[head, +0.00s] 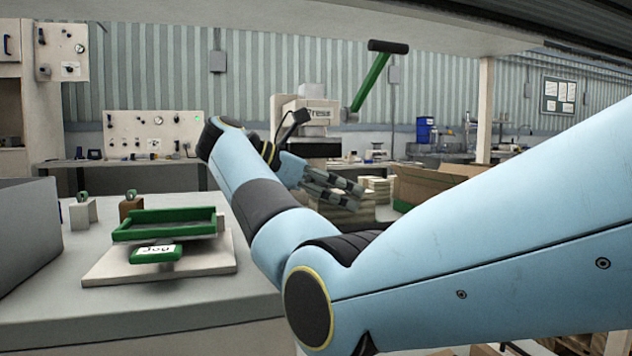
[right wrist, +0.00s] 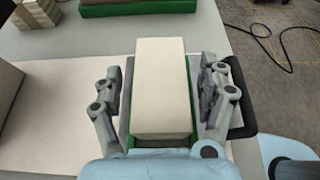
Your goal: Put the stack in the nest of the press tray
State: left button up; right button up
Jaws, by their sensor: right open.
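The stack (right wrist: 162,90) is a pale cream block in the right wrist view. It lies lengthwise between green walls (right wrist: 190,88) that show along its sides, and its top stands above them. Whether it sits fully down between them is hard to tell. My right gripper (right wrist: 160,78) is open, with one finger on each side of the stack and a visible gap to it. In the head view, the right gripper (head: 346,188) shows in front of the press (head: 310,118) with its green lever; my arm hides much of that area. My left gripper is not in view.
A grey box (head: 25,230) is at the far left. Pale piles (head: 378,188) and an open cardboard box (head: 440,186) lie beyond my arm.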

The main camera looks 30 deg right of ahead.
jog(key=a+r+p, duration=0.1)
jog(key=p, duration=0.1)
jog(key=a+r+p, duration=0.1)
jog(key=p, duration=0.1)
jog(key=shift+w+a+r, duration=0.25)
jog(key=shift+w+a, duration=0.05)
jog(key=p+v, duration=0.4)
jog(key=p, duration=0.1)
pick_arm(q)
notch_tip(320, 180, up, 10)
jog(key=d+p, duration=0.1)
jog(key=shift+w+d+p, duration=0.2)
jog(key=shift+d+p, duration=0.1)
jog(key=shift+p, duration=0.05)
pick_arm(e)
jog(key=shift+w+a+r, duration=0.15)
jog(key=shift+w+a, duration=0.05)
jog(key=shift+a, duration=0.55)
jog(key=shift+w+a+r, duration=0.1)
jog(key=shift+w+a, duration=0.05)
jog(key=shift+a, duration=0.6)
jog(key=shift+w+a+r, duration=0.15)
jog(key=shift+w+a, duration=0.05)
jog(key=shift+a, duration=0.5)
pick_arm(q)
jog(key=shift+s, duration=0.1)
